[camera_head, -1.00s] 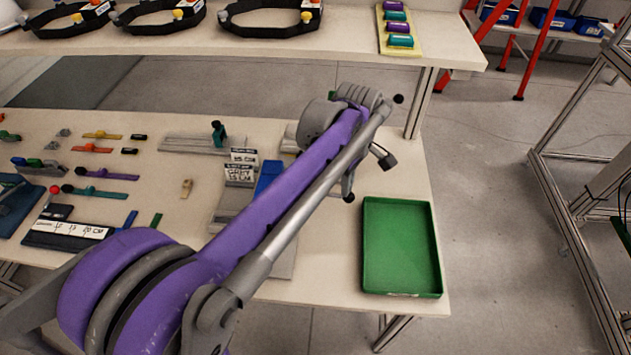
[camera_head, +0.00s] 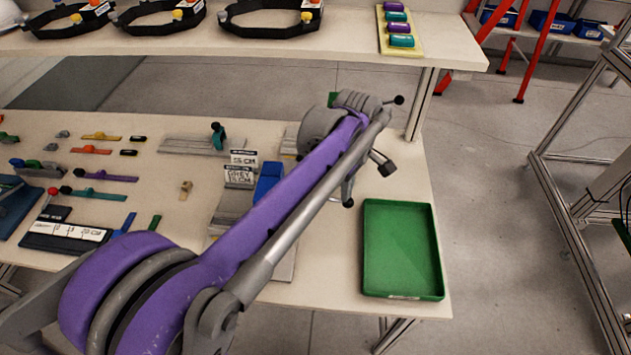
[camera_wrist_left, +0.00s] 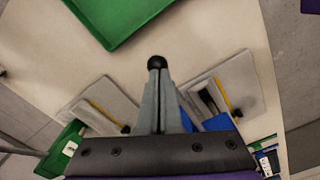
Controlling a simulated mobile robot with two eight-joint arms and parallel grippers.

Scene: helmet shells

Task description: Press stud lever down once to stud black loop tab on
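My left arm reaches across the bench, and my left gripper (camera_head: 347,192) points down beside the green tray. In the left wrist view its two fingers (camera_wrist_left: 157,92) are together, with a black ball (camera_wrist_left: 156,62) at their tips. I cannot tell whether the ball is a lever knob or part of the gripper. A teal upright with a dark top (camera_head: 217,134) stands on a grey rail, left of my gripper. Small black pieces (camera_head: 129,153) lie further left; I cannot tell whether one is the loop tab. My forearm hides part of the bench fixtures. My right gripper is out of view.
The green tray (camera_head: 366,250) occupies the bench's right front. A blue block (camera_head: 268,178) and small label signs (camera_head: 240,174) stand left of my forearm. Coloured straps and a black labelled block (camera_head: 65,233) lie at the left. A raised shelf (camera_head: 350,45) runs behind.

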